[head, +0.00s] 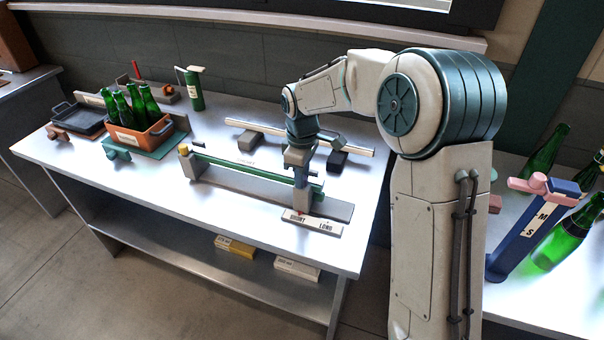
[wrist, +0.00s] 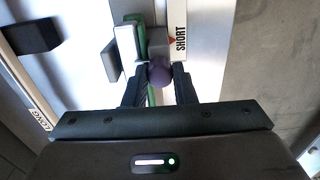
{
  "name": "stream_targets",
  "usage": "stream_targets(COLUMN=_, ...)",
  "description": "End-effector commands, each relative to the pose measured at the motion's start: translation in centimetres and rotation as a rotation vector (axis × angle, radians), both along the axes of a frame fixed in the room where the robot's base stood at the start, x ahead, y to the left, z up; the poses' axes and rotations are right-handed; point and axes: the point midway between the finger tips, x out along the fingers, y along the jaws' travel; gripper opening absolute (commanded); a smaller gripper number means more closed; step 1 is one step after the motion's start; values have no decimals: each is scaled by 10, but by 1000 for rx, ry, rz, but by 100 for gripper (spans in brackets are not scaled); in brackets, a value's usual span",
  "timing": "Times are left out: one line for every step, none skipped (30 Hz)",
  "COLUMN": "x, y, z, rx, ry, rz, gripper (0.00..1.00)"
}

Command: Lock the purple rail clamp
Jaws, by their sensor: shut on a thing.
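The purple rail clamp's round knob (wrist: 160,73) shows between my gripper's (wrist: 158,80) two dark fingers in the wrist view, and the fingers are shut on it. A grey block (wrist: 157,42) sits just beyond the knob, with a small red pointer (wrist: 172,41) beside the word SHORT. The green rail (wrist: 152,97) runs under the knob. In the head view my gripper (head: 301,172) points down at the right part of the rail fixture (head: 238,180), above the SHORT/LONG plate (head: 313,224). My arm and gripper hide most of the clamp there.
A long pale bar (head: 262,129) lies behind the fixture. The table front is mostly clear.

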Motion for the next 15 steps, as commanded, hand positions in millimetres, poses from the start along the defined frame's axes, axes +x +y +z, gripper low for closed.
stream_targets(x=1, y=0, z=2, rx=1, ry=-5, rz=-1, gripper=32)
stream_targets(x=1, y=0, z=2, rx=1, ry=-5, rz=-1, gripper=41)
stream_targets(x=1, y=0, z=1, rx=1, ry=-4, rz=-1, gripper=46)
stream_targets(x=1, y=0, z=1, rx=1, ry=-4, rz=-1, gripper=46)
stream_targets(x=1, y=0, z=1, rx=1, ry=-4, rz=-1, gripper=46)
stream_targets(x=1, y=0, z=1, rx=1, ry=-3, rz=-1, gripper=46)
stream_targets(x=1, y=0, z=1, rx=0, ry=-2, rz=-1, gripper=46)
stream_targets(x=1, y=0, z=1, rx=0, ry=-2, rz=-1, gripper=46)
stream_targets(x=0, y=0, z=1, rx=0, ry=-2, rz=-1, gripper=46)
stream_targets(x=0, y=0, z=1, rx=0, ry=-2, rz=-1, gripper=46)
stream_targets(x=0, y=0, z=1, rx=0, ry=-2, rz=-1, gripper=46)
stream_targets(x=1, y=0, z=2, rx=0, ry=-2, rz=-1, gripper=46)
stream_targets(x=1, y=0, z=4, rx=0, ry=-2, rz=-1, gripper=46)
stream_targets(x=1, y=0, z=6, rx=0, ry=-2, rz=-1, gripper=46)
stream_targets(x=1, y=0, z=10, rx=0, ry=-3, rz=-2, gripper=46)
